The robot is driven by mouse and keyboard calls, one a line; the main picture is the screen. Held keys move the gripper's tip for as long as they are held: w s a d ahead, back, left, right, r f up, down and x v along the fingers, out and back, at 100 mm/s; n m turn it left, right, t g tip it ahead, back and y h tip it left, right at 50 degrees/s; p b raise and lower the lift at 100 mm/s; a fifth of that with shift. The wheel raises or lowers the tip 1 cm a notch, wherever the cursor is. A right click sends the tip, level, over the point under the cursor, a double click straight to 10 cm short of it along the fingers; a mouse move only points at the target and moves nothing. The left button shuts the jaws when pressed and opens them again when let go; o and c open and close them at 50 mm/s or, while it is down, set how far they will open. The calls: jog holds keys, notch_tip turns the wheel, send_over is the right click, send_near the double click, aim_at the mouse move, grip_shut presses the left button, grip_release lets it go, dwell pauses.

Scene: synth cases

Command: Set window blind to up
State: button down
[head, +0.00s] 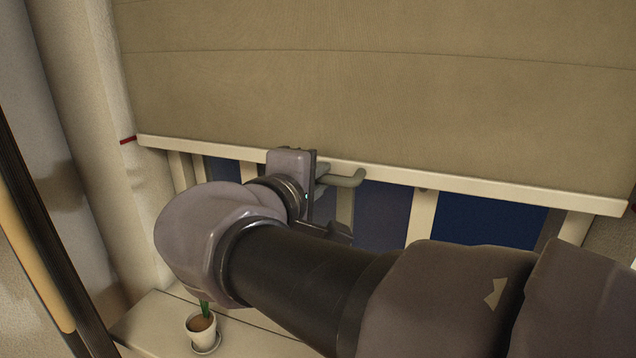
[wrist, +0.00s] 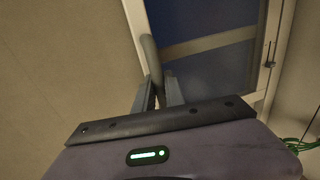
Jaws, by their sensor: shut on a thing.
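The window blind (head: 380,90) is a beige sheet with a cream bottom rail (head: 480,186). It covers the upper part of the window, and blue panes (head: 490,222) show below the rail. A grey-green bar handle (head: 347,181) sticks out from the rail. My gripper (head: 322,178) is at the left part of this handle, just below the rail. In the wrist view, the two fingers of my gripper (wrist: 159,90) are shut on the handle (wrist: 151,56). The wrist and arm hide part of the window's lower left.
A small potted plant (head: 201,326) stands on a saucer on the sill (head: 150,318), below my arm. A red mark (head: 128,140) is on the left wall beside the rail's end. In the wrist view, something green (wrist: 300,145) is at the lower right.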

notch_tip(320, 180, up, 34)
jog(key=p, duration=2.3)
jog(key=shift+r, duration=0.2)
jog(key=c, duration=1.4)
grip_release()
jog(key=shift+c, duration=0.2)
